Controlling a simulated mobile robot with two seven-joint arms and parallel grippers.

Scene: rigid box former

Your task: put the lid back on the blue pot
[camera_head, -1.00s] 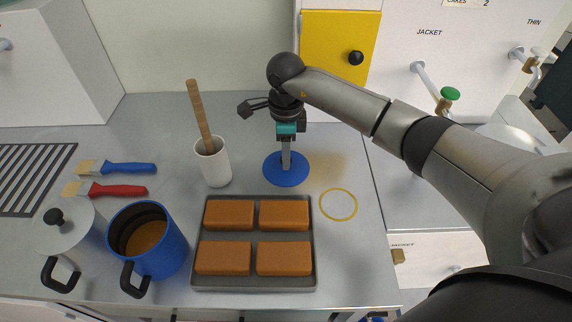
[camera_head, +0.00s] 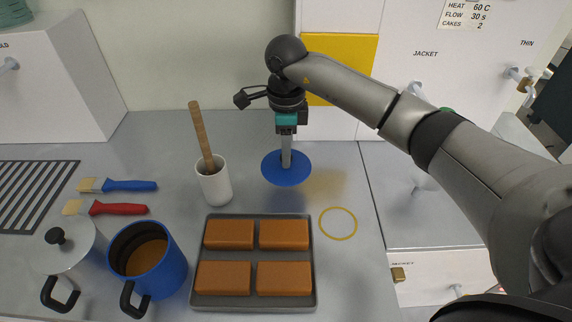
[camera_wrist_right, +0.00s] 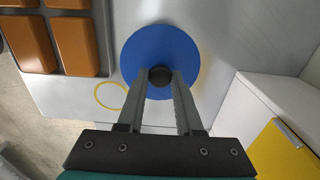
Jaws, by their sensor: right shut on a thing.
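The blue pot (camera_head: 150,265) stands open at the front left of the counter, with brown contents inside and a black handle at its front. The blue lid (camera_head: 287,168) is a flat round disc in my right gripper (camera_head: 286,160). In the right wrist view, the right gripper (camera_wrist_right: 160,76) is shut on the lid's dark knob, and the blue lid (camera_wrist_right: 160,50) spreads out beyond the fingertips. The lid looks level and raised above the counter, right of and behind the pot. My left gripper is not in view.
A grey pot with a lid (camera_head: 75,247) stands left of the blue pot. A tray (camera_head: 254,302) of brown blocks lies to its right. A white cup with a wooden stick (camera_head: 215,184) stands behind. Two brushes (camera_head: 118,185) lie at left. A yellow ring (camera_head: 338,223) marks the counter.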

